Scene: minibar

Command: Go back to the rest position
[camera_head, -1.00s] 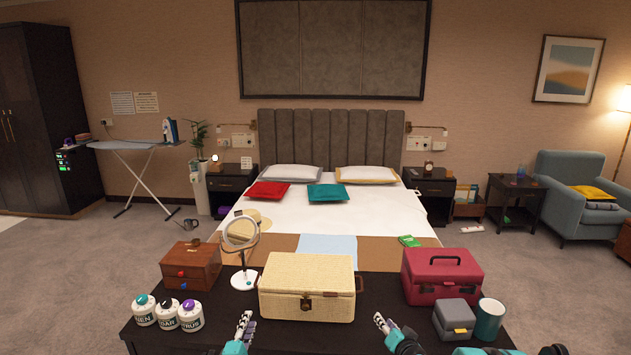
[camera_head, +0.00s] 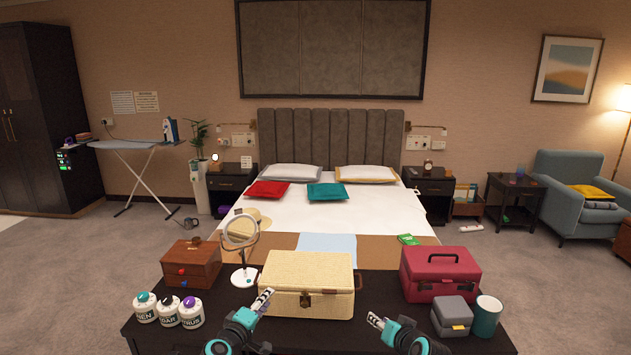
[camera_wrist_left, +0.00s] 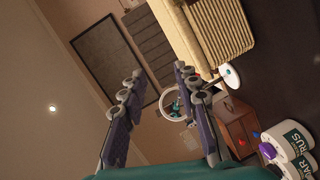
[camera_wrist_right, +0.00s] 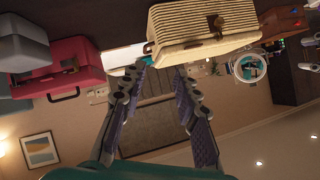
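My left gripper (camera_head: 264,299) is in front of the left part of the wicker case (camera_head: 298,300). Its two fingers are apart with nothing between them in the left wrist view (camera_wrist_left: 155,78). My right gripper (camera_head: 375,319) is in front of the case's right end, low over the dark bench (camera_head: 330,338). Its fingers are also apart and empty in the right wrist view (camera_wrist_right: 162,70). The case is closed, with a clasp at its front. I cannot tell how far either gripper is from the case.
Left on the bench are a wooden box (camera_head: 190,270), a round mirror (camera_head: 243,275) and labelled jars (camera_head: 168,312). Right are a red case (camera_head: 440,275), a grey box (camera_head: 452,317) and a teal cup (camera_head: 487,317). The bed (camera_head: 340,215) is behind.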

